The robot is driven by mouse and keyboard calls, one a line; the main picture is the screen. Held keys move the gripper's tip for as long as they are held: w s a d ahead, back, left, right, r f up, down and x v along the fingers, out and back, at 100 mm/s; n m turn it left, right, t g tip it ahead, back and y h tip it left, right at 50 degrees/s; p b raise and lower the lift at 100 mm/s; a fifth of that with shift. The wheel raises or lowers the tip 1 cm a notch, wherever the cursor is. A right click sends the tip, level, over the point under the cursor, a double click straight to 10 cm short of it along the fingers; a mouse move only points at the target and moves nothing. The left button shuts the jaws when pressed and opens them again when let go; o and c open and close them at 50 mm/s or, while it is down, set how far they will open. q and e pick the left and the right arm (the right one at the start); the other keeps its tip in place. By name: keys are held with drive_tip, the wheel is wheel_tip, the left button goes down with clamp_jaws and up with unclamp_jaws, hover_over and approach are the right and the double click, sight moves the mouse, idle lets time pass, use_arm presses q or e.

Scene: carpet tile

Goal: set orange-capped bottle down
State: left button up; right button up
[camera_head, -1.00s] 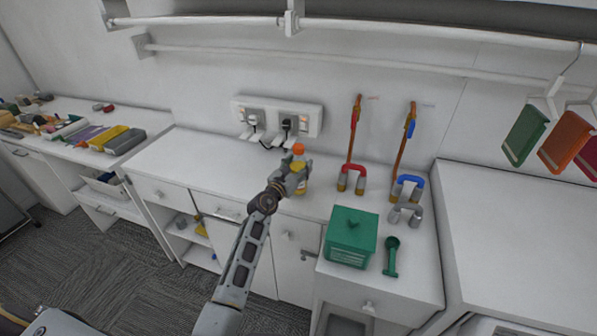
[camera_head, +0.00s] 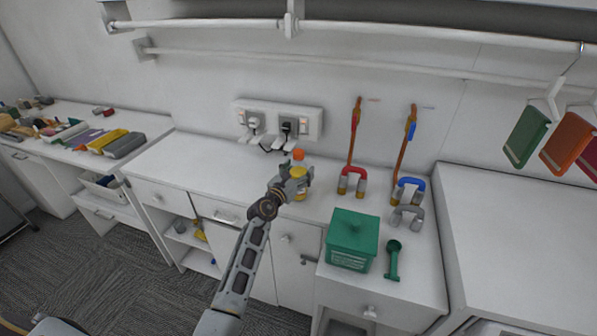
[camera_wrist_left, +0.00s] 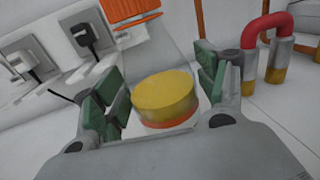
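The orange-capped bottle (camera_head: 299,184) stands about upright at the back counter, with yellow in its body. My left gripper (camera_head: 296,177) reaches it from the front left, with a finger on either side of its body. In the left wrist view the bottle's yellow part (camera_wrist_left: 165,98) sits between the green finger pads (camera_wrist_left: 166,92), close to both, and its orange ribbed cap (camera_wrist_left: 131,9) shows at the top. The gripper looks shut on the bottle. The bottle's base is at or just above the counter; I cannot tell if it touches. My right gripper is out of view.
The white counter (camera_head: 205,165) is clear left of the bottle. Wall sockets with plugs (camera_head: 276,122) are behind it. A red magnet (camera_head: 352,181), a blue magnet (camera_head: 408,188), a green box (camera_head: 352,240) and a green scoop (camera_head: 393,260) stand to the right.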

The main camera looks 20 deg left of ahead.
use_arm(q)
drive_tip(key=shift+r, duration=0.15)
idle(0.3)
drive_tip(key=v, duration=1.2)
idle(0.4)
drive_tip(key=shift+d, duration=0.1)
idle(0.8)
